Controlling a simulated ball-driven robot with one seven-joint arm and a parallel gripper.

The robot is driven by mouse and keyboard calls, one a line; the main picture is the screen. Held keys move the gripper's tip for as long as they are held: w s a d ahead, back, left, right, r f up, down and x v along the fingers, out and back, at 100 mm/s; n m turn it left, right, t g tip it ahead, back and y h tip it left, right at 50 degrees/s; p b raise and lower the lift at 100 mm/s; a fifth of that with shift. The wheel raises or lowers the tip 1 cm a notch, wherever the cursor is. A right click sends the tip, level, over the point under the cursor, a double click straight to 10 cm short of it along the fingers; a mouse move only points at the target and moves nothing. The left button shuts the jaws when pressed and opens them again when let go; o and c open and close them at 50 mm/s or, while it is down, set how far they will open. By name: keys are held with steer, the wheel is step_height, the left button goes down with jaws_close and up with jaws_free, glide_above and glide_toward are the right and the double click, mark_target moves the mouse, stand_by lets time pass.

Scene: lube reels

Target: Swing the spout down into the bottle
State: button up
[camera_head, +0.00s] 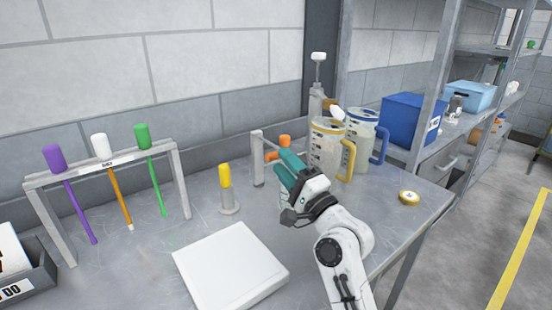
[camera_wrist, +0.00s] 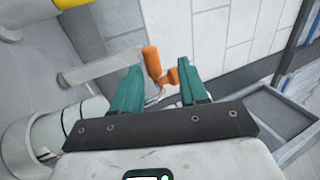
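My gripper (camera_head: 285,164) has teal fingers and is over the bench at its back right; in the wrist view (camera_wrist: 158,72) the fingers stand apart. An orange spout part (camera_wrist: 152,62) with a second orange piece lies between and just beyond the fingertips; I cannot tell whether either finger touches it. The orange part (camera_head: 285,141) also shows behind the gripper in the head view. It adjoins a grey arm (camera_wrist: 95,72) from a short metal post (camera_head: 258,160). A pale cylinder (camera_wrist: 38,140), perhaps the bottle, stands at lower left in the wrist view; my gripper mostly hides it in the head view.
A yellow-ringed jug (camera_head: 326,150) and a blue-ringed jug (camera_head: 364,135) stand close to the right. A yellow-topped tool (camera_head: 225,185), a white slab (camera_head: 230,267) and a rack (camera_head: 103,163) lie left. A round yellow cap (camera_head: 409,198) sits near the right edge.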

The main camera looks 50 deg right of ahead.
steer(key=b+v, duration=0.1)
steer(key=v, duration=0.4)
steer(key=shift+s+a+f, duration=0.15)
steer(key=shift+s, duration=0.15)
